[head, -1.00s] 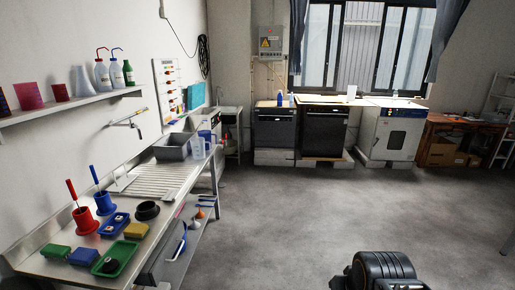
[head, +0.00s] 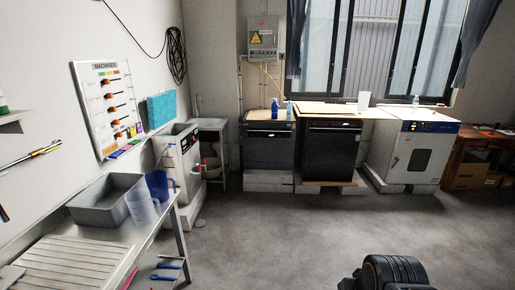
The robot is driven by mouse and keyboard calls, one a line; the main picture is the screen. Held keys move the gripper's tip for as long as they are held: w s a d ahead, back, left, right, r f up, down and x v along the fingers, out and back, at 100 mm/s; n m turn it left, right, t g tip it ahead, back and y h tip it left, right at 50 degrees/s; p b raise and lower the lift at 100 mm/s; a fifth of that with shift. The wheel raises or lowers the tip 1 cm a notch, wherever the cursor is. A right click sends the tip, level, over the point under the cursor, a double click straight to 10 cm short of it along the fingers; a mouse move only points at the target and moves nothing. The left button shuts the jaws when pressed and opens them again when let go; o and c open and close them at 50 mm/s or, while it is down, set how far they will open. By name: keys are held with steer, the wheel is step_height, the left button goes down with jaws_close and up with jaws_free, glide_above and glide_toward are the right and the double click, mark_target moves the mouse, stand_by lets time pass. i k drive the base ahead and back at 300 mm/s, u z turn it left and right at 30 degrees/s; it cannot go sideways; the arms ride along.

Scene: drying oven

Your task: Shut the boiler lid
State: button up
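A white box-shaped machine (head: 188,168) with dials and a red tap on its front stands past the far end of the left bench; it may be the boiler. I cannot make out its lid or tell whether one is open. A white drying oven (head: 417,158) with a small window in its closed front door stands at the back right. My gripper is not in view; only a dark rounded part of my arm shows at the bottom right.
Two dark front-loading machines (head: 267,146) (head: 331,150) stand on plinths under the window. The grey floor (head: 300,235) between is clear.

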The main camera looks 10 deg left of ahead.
mark_target(162, 107)
steer(key=u, duration=0.15)
steer(key=i, duration=2.3)
steer(key=u, duration=0.8)
steer(key=i, duration=2.25)
steer(key=u, duration=0.8)
